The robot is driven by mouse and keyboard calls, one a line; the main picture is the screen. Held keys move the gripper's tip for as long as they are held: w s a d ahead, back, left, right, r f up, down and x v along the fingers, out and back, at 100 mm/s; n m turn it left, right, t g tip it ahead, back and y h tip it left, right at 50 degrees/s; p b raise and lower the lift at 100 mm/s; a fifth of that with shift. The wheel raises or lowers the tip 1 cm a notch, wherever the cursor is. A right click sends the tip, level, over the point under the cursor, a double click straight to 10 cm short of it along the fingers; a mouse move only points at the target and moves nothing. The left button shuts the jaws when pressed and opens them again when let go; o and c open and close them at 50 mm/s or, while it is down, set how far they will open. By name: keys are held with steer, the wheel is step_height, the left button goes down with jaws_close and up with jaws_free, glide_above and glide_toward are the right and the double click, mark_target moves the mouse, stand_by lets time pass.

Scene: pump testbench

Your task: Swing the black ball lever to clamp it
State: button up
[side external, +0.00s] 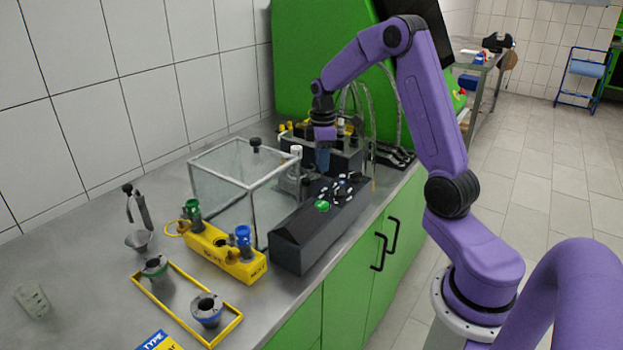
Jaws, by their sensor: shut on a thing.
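My gripper (322,167) points down at the pump fixture, behind the long black box and right of the clear case. Its jaws are shut on a small part there, which fits the black ball lever. The lever itself is hidden by the fingers and too small to make out, so its angle cannot be told. A metal fitting with a white cap (296,152) stands just left of the gripper.
The clear case (222,178), with a black knob on top, stands left of my gripper. The black box (305,238) lies in front. A yellow block (222,250) and yellow frame (175,320) are nearer. A dark block (340,160) with hoses stands behind.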

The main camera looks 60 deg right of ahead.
steer(key=shift+w+d, duration=0.1)
steer(key=shift+w, duration=0.1)
steer(key=shift+w+d, duration=0.15)
steer(key=shift+w, duration=0.55)
steer(key=o, duration=1.3)
steer(key=shift+o, duration=0.2)
step_height(320, 180, up, 6)
